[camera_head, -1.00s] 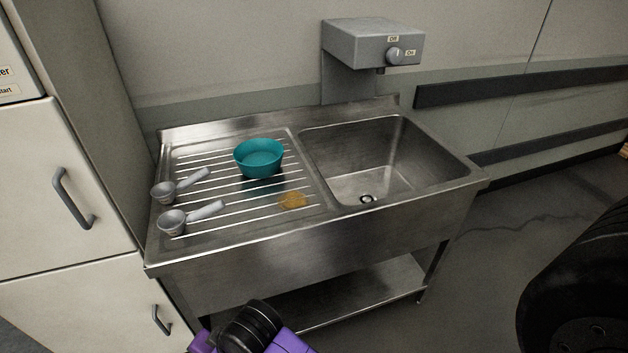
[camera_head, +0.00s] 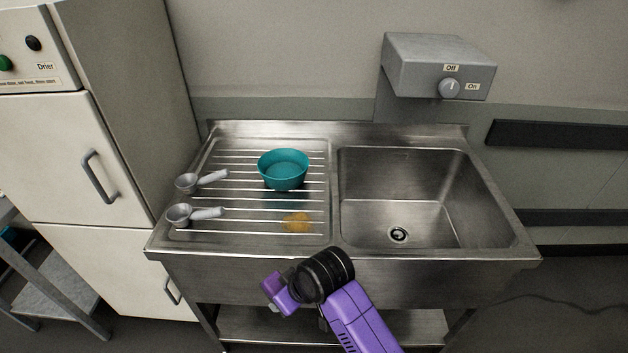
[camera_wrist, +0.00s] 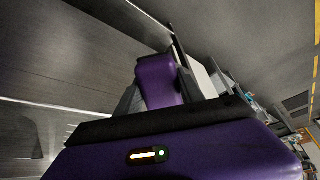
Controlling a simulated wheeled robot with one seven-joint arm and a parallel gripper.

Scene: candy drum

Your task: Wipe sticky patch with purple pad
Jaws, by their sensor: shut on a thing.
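The sticky patch (camera_head: 297,223) is an amber smear on the ribbed drainboard (camera_head: 240,238), near its front right, left of the sink basin. My gripper (camera_head: 280,297) is low in front of the sink's front edge, apart from the patch. In the wrist view, my gripper (camera_wrist: 163,104) is shut on the purple pad (camera_wrist: 158,80), which stands out beyond the dark edge of the purple hand. The hand hides the pad's near part. In the head view I cannot tell the pad from my purple hand.
A teal bowl (camera_head: 284,170) stands on the drainboard behind the patch. Two grey scoops (camera_head: 187,215) (camera_head: 202,180) lie to its left. The basin (camera_head: 410,190) is empty. A grey tap box (camera_head: 437,67) hangs above it. A drier cabinet (camera_head: 70,160) stands left.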

